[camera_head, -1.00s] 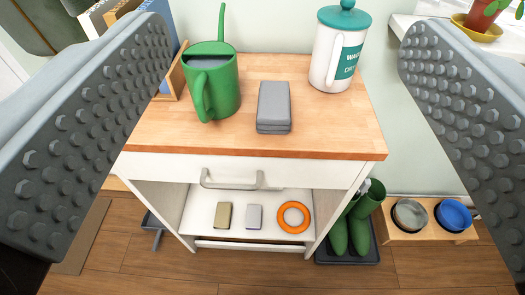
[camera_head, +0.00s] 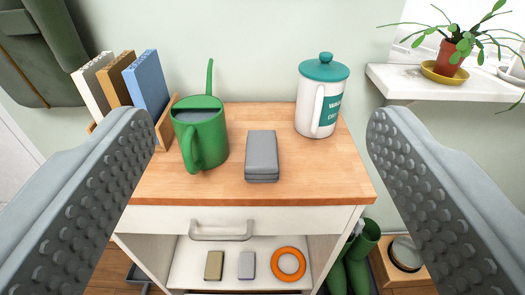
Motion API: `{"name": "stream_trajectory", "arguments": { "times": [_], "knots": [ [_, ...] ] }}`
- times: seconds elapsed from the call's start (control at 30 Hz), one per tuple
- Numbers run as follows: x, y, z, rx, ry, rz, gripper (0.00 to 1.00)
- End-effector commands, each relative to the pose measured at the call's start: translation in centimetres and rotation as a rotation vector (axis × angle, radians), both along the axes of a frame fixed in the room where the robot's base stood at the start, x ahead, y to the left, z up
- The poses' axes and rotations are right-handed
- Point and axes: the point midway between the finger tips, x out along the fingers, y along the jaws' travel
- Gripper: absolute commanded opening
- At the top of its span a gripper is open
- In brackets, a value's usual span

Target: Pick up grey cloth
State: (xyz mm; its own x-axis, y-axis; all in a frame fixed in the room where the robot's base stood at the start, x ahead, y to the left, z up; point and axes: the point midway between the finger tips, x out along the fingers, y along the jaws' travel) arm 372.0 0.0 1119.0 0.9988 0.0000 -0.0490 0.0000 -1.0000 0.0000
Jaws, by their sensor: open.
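The grey cloth (camera_head: 262,156) is a folded, rounded block lying flat on the wooden top of the cabinet (camera_head: 300,188), near its middle. My gripper (camera_head: 262,130) is open and empty, with one studded finger on the left and one on the right of the picture. The cloth shows in the gap between the fingers and beyond them, and nothing touches it. All of its top and its front edge are visible.
A green watering can (camera_head: 202,135) stands close left of the cloth, and a white canister with a teal lid (camera_head: 320,95) stands behind right. Books (camera_head: 147,82) stand at the back left. Below are a drawer handle (camera_head: 221,236) and a shelf with an orange ring (camera_head: 288,264).

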Motion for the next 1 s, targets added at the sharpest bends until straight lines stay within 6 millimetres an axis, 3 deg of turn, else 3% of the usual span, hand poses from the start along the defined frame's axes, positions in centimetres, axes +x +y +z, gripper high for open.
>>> {"name": "stream_trajectory", "arguments": {
  "times": [0.53,1.0],
  "knots": [
    [0.8,0.0,0.0,0.0,0.033,0.0,0.78],
    [10.3,0.0,-0.7,0.0,0.483,0.0,0.78]
  ]
}}
